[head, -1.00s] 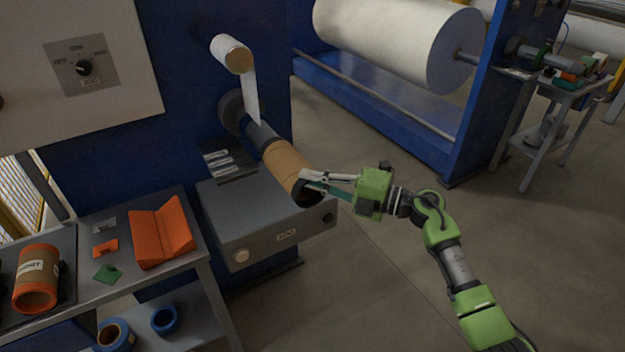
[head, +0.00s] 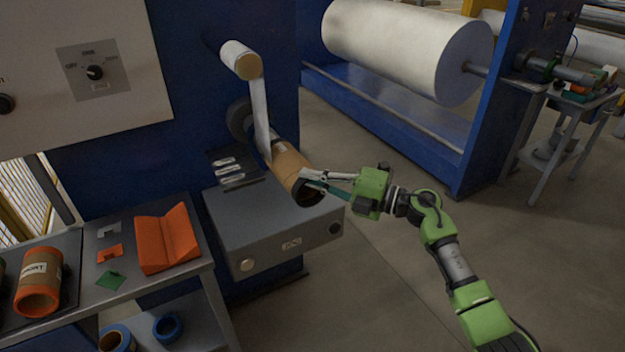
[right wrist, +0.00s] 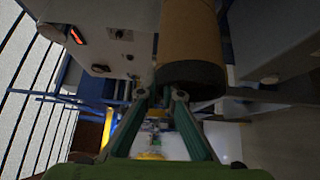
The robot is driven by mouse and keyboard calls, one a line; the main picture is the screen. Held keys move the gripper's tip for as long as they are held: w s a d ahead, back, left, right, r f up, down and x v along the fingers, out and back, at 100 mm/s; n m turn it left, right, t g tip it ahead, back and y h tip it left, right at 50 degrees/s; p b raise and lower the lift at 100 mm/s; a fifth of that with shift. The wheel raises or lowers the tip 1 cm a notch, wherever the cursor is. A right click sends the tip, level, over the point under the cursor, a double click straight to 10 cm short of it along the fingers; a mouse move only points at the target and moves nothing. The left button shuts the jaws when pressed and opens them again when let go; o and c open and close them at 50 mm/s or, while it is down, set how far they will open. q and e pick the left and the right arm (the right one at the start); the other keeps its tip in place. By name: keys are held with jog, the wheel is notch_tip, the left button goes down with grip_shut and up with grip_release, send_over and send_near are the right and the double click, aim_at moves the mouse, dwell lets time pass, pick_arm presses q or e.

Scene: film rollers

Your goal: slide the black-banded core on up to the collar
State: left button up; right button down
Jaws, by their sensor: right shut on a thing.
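My right gripper (head: 305,179) is shut on the core's black-banded near end. In the right wrist view the core (right wrist: 190,35) and its black band (right wrist: 191,75) are above the fingers (right wrist: 160,95). My left gripper is not in view.
A film strip (head: 260,105) hangs from a small roll (head: 241,60) and overlaps the core's far end. A grey box (head: 270,230) is below the shaft. A bench at left holds an orange V-block (head: 166,238) and an orange core (head: 40,282). Open floor lies right.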

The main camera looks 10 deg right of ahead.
jog(key=shift+w, duration=0.15)
jog(key=c, duration=2.1)
grip_release()
jog(key=shift+s+r, duration=0.15)
jog(key=shift+s, duration=0.05)
jog(key=shift+c, duration=0.2)
jog(key=shift+w, duration=0.1)
